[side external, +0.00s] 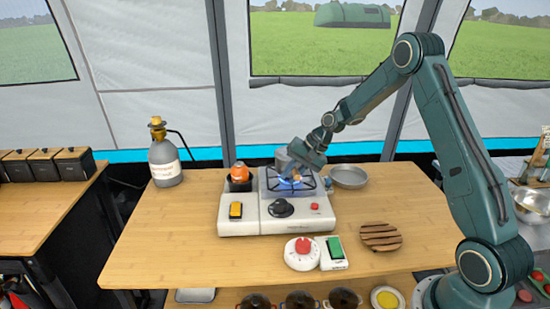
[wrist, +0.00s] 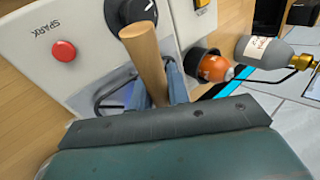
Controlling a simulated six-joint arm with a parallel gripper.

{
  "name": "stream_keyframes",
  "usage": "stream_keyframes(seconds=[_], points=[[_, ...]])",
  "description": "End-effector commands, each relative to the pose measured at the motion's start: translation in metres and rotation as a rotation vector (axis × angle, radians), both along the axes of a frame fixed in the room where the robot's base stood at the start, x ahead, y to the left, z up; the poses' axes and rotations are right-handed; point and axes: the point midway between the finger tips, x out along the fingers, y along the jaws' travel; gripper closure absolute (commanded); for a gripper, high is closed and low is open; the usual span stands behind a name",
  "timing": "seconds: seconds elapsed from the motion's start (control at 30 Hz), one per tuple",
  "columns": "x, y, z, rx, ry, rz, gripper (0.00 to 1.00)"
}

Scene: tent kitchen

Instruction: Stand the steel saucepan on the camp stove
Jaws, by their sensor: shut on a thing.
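The camp stove (side external: 247,226) is a white unit in the middle of the wooden table, with a dark grate and a blue glow at its burner. The steel saucepan (side external: 281,158) shows as a grey body at the burner's back, partly hidden by my gripper (side external: 297,172). In the wrist view its wooden handle (wrist: 143,50) stands between the fingers of my gripper (wrist: 158,88), which is shut on it. The pan's body is hidden in that view. I cannot tell whether the pan's base touches the grate.
An orange canister (side external: 239,173) sits at the stove's left, with a grey gas bottle (side external: 164,160) farther left. A grey round dish (side external: 348,176) lies right of the stove. A slatted wooden trivet (side external: 381,236), a white timer (side external: 302,254) and a green-topped box (side external: 334,252) lie in front.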

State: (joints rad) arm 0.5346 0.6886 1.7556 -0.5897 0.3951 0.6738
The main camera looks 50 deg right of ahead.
Motion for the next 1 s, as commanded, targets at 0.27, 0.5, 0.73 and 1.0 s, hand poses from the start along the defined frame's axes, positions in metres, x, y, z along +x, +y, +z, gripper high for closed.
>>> stream_keyframes(seconds=[0.27, 0.5, 0.73, 1.0], points=[[0.001, 0.000, -0.018, -0.002, -0.003, 0.001, 1.00], [0.001, 0.000, -0.018, -0.002, -0.003, 0.001, 1.00], [0.000, 0.000, -0.021, -0.001, 0.001, 0.000, 0.67], [0.000, 0.000, -0.021, -0.001, 0.001, 0.000, 0.61]])
